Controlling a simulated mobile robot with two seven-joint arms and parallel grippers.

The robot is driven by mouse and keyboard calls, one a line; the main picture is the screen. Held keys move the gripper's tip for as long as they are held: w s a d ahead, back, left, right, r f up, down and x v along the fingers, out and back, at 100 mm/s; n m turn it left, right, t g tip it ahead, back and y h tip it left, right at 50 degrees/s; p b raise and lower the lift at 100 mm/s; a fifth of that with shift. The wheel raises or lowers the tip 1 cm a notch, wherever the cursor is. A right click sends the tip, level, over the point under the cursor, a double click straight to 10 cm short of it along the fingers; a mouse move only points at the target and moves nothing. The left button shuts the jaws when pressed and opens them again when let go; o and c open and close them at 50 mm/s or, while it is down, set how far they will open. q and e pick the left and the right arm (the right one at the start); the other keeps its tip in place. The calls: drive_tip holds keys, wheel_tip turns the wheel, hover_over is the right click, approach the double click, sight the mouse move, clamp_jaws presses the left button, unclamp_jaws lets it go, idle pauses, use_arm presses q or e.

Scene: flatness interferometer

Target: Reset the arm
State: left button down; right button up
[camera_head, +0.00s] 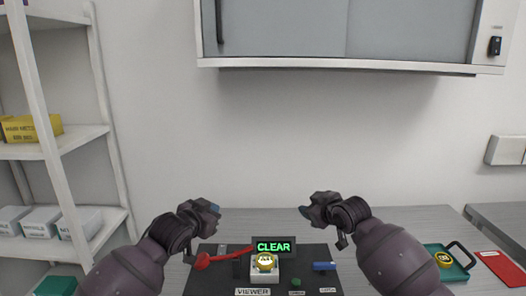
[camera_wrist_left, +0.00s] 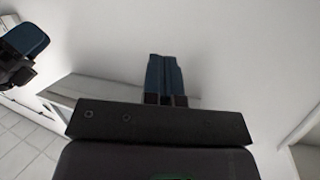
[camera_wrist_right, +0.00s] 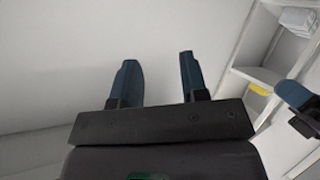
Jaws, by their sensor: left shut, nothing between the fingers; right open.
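My left gripper (camera_head: 214,208) is raised at the left above the black instrument panel (camera_head: 225,279). In the left wrist view its blue fingers (camera_wrist_left: 166,78) are pressed together with nothing between them. My right gripper (camera_head: 306,211) is raised on the other side of the panel. In the right wrist view its fingers (camera_wrist_right: 158,80) stand apart and the gap is empty. Between the two arms, a green CLEAR display (camera_head: 273,247) is lit behind a yellow round piece (camera_head: 265,261) on a white block. A red lever (camera_head: 222,257) and a blue handle (camera_head: 325,266) flank it.
A green tray (camera_head: 437,248) with a yellow round weight (camera_head: 443,259) lies right of my right arm, near a red card (camera_head: 500,267). White shelves (camera_head: 70,137) stand at left with a yellow box (camera_head: 30,128). A cabinet (camera_head: 350,66) hangs on the wall above.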

use_arm(q)
drive_tip(key=s+a+f+n+y, duration=0.1)
drive_tip(key=s+a+f, duration=0.3)
drive_tip(key=s+f, duration=0.6)
drive_tip(key=s+a+f+n+g+y+b, duration=0.1)
drive_tip(key=s+a+f, duration=0.4)
drive_tip(key=s+f, duration=0.6)
drive_tip(key=s+a+f+n+g+y+b, duration=0.1)
drive_tip(key=s+a+f+n+y, duration=0.2)
drive_tip(key=s+f, duration=0.7)
drive_tip(key=s+a, duration=0.2)
drive_tip(key=s, duration=0.5)
drive_tip(key=shift+f+n, duration=0.3)
drive_tip(key=shift+f, duration=0.05)
use_arm(e)
drive_tip(key=s+d+f+m+h, duration=0.2)
drive_tip(key=s+d+f+m, duration=0.1)
drive_tip(key=s+f, duration=0.7)
drive_tip(key=s+d+f+m+h, duration=0.2)
drive_tip(key=s+d+f, duration=0.4)
drive_tip(key=s, duration=1.2)
drive_tip(key=s+d+f+m+h, duration=0.1)
drive_tip(key=s+d+f+m, duration=0.2)
drive_tip(key=s+f, duration=1.1)
drive_tip(key=shift+s+d+m+h, duration=0.3)
drive_tip(key=shift+s+d+h, duration=0.1)
drive_tip(key=shift+d, duration=0.6)
